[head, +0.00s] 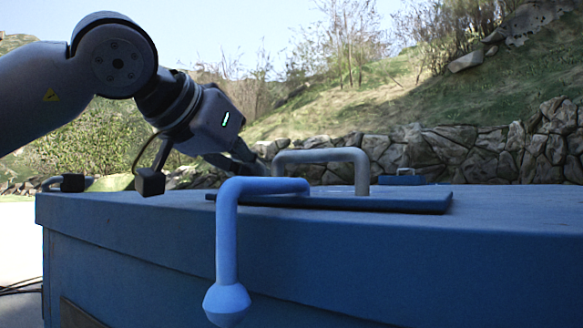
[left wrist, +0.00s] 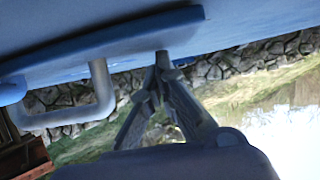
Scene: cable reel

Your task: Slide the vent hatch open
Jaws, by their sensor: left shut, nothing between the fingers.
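The vent hatch (head: 420,201) is a flat dark blue plate lying on top of a large blue housing (head: 400,260). A grey U-shaped handle (head: 362,172) stands upright on it. My left gripper (head: 252,163) is at the far left side of the handle, apart from it, just above the housing's top. Its fingers are shut with nothing between them. In the left wrist view the fingertips (left wrist: 162,62) are close to the edge of the hatch plate (left wrist: 110,40), with the handle (left wrist: 104,92) to their left; whether they touch the plate is unclear. My right gripper is not in view.
A bright blue bent pipe (head: 226,235) with a flared end stands in front of the hatch and hides part of it. The right part of the housing top is clear.

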